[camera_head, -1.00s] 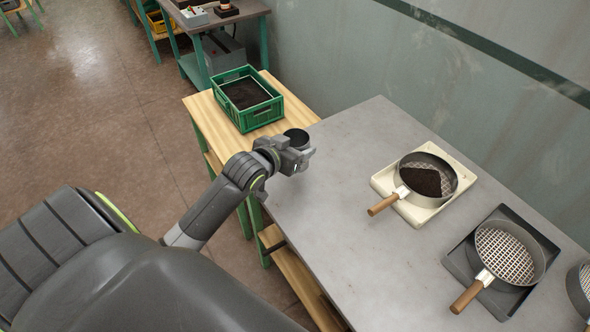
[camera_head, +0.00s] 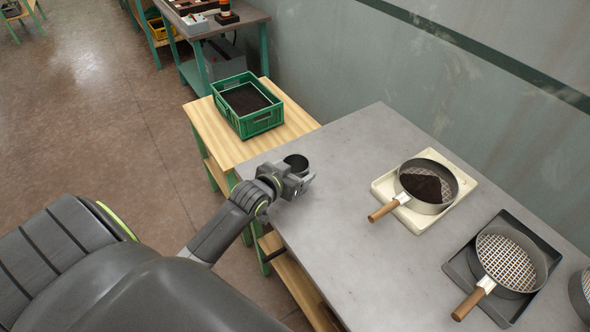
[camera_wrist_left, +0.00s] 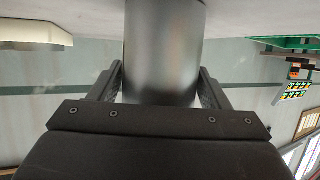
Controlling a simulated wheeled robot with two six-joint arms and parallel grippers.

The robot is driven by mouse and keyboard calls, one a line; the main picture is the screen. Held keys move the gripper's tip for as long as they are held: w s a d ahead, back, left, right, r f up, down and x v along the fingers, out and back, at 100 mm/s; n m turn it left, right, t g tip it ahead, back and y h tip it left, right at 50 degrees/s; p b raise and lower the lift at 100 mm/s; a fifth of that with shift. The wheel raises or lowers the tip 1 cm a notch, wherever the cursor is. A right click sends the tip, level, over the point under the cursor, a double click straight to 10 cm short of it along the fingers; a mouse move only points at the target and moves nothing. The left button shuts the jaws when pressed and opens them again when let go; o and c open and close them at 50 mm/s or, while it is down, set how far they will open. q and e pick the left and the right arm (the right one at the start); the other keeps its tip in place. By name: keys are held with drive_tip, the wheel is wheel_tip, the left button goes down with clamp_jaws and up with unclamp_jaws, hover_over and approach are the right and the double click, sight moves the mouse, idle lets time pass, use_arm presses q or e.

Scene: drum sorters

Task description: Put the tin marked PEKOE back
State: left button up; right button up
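A dark cylindrical tin (camera_head: 296,161) with an open-looking dark top is at my left gripper (camera_head: 299,175), over the far left part of the grey table (camera_head: 340,240). In the left wrist view the tin (camera_wrist_left: 165,50) is a plain grey metal cylinder between the two fingers of the gripper (camera_wrist_left: 163,88), one at each side, and they are closed on it. No marking shows on the side I see, so I cannot read PEKOE. I cannot tell whether its base touches the table. My right gripper is not in view.
A green crate of dark material (camera_head: 262,122) stands on a wooden table (camera_head: 215,135) beyond. A sieve with dark leaves (camera_head: 440,205) sits on a cream tray (camera_head: 383,187); an empty sieve (camera_head: 510,258) sits on a dark tray (camera_head: 462,265). The middle of the grey table is clear.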

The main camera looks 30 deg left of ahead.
use_arm(q)
drive_tip(key=shift+o, duration=1.4)
drive_tip(key=shift+r, duration=0.15)
drive_tip(key=v, duration=1.2)
